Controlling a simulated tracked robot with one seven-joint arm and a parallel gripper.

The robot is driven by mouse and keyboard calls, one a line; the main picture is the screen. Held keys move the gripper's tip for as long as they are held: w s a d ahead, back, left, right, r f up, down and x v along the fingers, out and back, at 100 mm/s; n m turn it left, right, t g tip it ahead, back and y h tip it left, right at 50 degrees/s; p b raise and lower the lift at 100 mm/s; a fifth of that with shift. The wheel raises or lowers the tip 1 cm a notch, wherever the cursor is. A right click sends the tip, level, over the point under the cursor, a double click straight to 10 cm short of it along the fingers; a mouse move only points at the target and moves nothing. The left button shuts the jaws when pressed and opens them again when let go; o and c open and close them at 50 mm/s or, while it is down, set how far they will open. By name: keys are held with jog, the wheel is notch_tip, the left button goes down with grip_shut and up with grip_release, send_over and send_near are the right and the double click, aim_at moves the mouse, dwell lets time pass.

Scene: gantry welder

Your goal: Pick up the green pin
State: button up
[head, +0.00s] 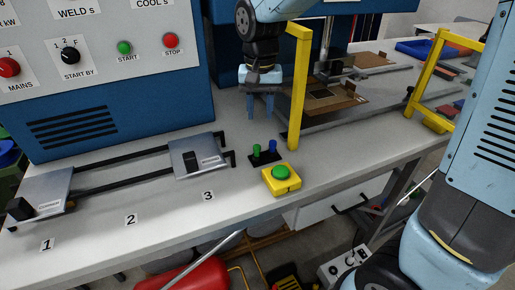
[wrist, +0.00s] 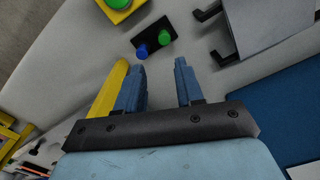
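The green pin (head: 257,149) stands in a small black holder (head: 264,159) on the bench, with a blue pin (head: 272,146) to its right. In the wrist view the green pin (wrist: 164,38) shows beyond the fingertips, with the blue pin (wrist: 142,51) to its lower left. My gripper (head: 261,115) points down above the bench, behind the holder in the head view. Its two blue fingers (wrist: 159,63) are apart with nothing between them. The gripper touches neither pin.
A yellow post (head: 298,95) stands close to the right of my gripper. A yellow box with a green button (head: 281,179) sits in front of the holder. A slide rail with metal plates (head: 198,158) lies to the left. A blue control cabinet (head: 120,112) stands behind.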

aim_at(257, 146)
jog(key=f, duration=0.7)
jog(key=shift+s+a+f, duration=0.1)
jog(key=shift+s+a, duration=0.15)
jog(key=shift+w+a+f, duration=0.1)
jog(key=shift+w+f, duration=0.05)
jog(key=shift+f, duration=1.2)
jog(key=shift+w+a+f, duration=0.1)
jog(key=shift+f, duration=1.25)
grip_shut()
